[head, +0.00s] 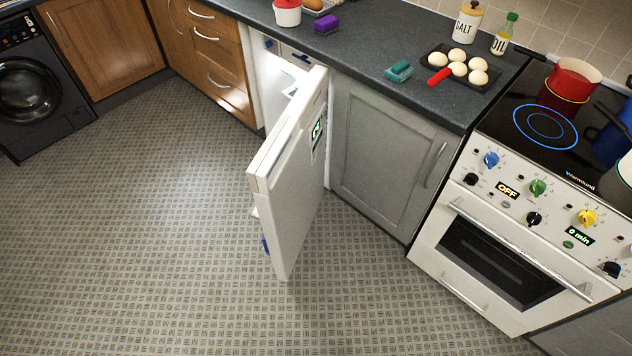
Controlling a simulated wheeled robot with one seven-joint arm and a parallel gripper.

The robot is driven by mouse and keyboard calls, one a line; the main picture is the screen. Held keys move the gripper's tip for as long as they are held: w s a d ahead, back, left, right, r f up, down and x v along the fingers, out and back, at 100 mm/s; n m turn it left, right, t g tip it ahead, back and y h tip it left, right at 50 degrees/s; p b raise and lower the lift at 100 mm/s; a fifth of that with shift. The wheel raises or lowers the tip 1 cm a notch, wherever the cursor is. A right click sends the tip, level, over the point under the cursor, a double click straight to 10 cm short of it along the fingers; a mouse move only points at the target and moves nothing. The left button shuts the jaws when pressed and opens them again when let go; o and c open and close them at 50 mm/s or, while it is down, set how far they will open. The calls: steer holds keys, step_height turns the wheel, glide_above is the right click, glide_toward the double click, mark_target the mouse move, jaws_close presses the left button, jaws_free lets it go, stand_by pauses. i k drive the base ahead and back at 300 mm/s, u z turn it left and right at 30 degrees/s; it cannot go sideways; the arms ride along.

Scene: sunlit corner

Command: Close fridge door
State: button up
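The fridge door (295,180) is white and stands wide open, swung out from the counter front over the floor. Its hinge side is at the right, beside the grey cupboard, and its free edge points toward the viewer. The lit fridge interior (272,85) shows as a narrow strip to the left of the door. Most of the inside is hidden behind the door. A blue item shows at the door's lower inner side. My gripper is not in view.
The patterned floor (130,230) is clear in front of and left of the door. A grey cupboard (388,150) and a white oven (510,265) stand to the right. Wooden drawers (212,55) and a dark washing machine (35,90) are at the left.

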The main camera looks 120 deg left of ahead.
mark_target(286, 178)
steer(key=u, duration=4)
steer(key=k, duration=0.25)
steer(key=u, duration=0.95)
steer(key=i, duration=1.05)
steer(key=z, duration=0.1)
